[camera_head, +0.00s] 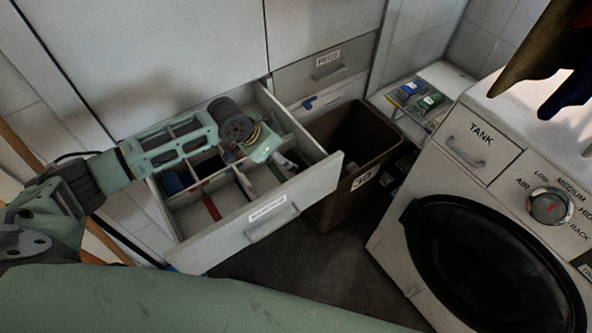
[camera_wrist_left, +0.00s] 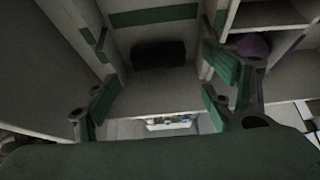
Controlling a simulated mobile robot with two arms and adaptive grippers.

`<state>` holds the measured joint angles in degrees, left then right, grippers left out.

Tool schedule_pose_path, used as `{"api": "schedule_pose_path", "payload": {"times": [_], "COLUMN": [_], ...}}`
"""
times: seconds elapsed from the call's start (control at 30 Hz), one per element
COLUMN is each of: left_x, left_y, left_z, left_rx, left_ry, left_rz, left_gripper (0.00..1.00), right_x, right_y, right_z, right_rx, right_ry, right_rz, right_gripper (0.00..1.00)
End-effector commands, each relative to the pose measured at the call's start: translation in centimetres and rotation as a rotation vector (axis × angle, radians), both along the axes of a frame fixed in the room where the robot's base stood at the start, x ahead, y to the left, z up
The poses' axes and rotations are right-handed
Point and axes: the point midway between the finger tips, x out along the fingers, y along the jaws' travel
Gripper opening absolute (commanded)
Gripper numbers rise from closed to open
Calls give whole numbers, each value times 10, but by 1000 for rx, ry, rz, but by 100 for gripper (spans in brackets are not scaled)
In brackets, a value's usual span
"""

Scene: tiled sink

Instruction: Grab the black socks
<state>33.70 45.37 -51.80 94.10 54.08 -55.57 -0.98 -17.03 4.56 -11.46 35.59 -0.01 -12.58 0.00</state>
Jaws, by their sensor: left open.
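A small black bundle, which looks like the black socks (camera_wrist_left: 158,53), lies in a drawer compartment in the left wrist view. My left gripper (camera_wrist_left: 162,78) is open, with its green-padded fingers on either side of the bundle in that view and not touching it. In the head view my left gripper (camera_head: 262,151) hangs over the right part of the open drawer (camera_head: 285,203). The gripper and wrist hide part of the drawer there, and I cannot make out the socks for sure. My right gripper is not in view.
The drawer has several compartments with thin dividers; a purple item (camera_wrist_left: 250,45) lies in a neighbouring one. A brown bin (camera_head: 335,205) stands right of the drawer. A washing machine (camera_head: 480,190) stands at the right, and a shelf (camera_head: 440,78) with small packs behind.

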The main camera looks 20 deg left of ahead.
Motion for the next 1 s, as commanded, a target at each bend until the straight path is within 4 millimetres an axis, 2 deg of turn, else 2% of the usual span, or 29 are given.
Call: {"api": "schedule_pose_path", "payload": {"times": [0.37, 0.6, 0.97, 1.0], "left_x": [14, 26, 29, 29], "left_y": [-13, -25, -27, -27], "left_z": [-31, -60, -67, -67], "left_rx": [-1, 0, 0, 0], "left_ry": [1, 2, 0, 0], "left_rz": [0, 0, -1, -1], "left_gripper": [76, 76, 76, 72], "right_x": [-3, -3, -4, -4], "right_y": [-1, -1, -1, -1], "right_z": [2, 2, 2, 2], "right_rx": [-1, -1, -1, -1], "right_ry": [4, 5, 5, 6], "right_rz": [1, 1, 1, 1], "right_gripper": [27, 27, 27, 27]}}
